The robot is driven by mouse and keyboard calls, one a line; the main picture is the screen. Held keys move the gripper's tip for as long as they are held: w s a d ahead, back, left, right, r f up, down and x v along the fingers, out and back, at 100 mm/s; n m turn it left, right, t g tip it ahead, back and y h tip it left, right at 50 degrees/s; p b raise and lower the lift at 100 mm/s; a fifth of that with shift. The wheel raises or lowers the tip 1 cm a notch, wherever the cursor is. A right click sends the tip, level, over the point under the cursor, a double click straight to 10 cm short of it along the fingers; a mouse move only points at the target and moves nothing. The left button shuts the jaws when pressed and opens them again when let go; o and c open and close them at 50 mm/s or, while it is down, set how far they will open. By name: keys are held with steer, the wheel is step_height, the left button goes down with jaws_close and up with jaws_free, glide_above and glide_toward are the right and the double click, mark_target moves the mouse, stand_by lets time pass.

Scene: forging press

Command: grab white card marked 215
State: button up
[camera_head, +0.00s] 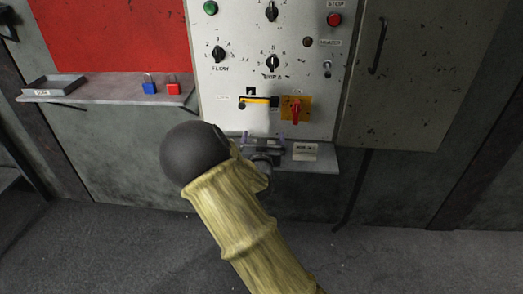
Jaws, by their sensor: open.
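A small white card (304,151) sits on the narrow grey shelf below the control panel, at the shelf's right part. It has dark lettering along its upper part, too small to read. My gripper (263,141) is at the same shelf, just left of the card and apart from it in the picture. Its two fingertips are spread and point toward the panel, with nothing seen between them. My forearm in its tan sleeve hides the left part of the shelf.
The pale control panel (235,105) rises behind the shelf, with knobs, a yellow-handled lever (258,100) and a red rotary switch (296,110). A longer shelf (110,90) at left holds a tray (54,85), a blue padlock (150,87) and a red padlock (173,88).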

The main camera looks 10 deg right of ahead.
stand_by(0.4)
steer(key=c, duration=1)
steer(key=shift+c, duration=0.2)
steer(key=shift+r, duration=0.1)
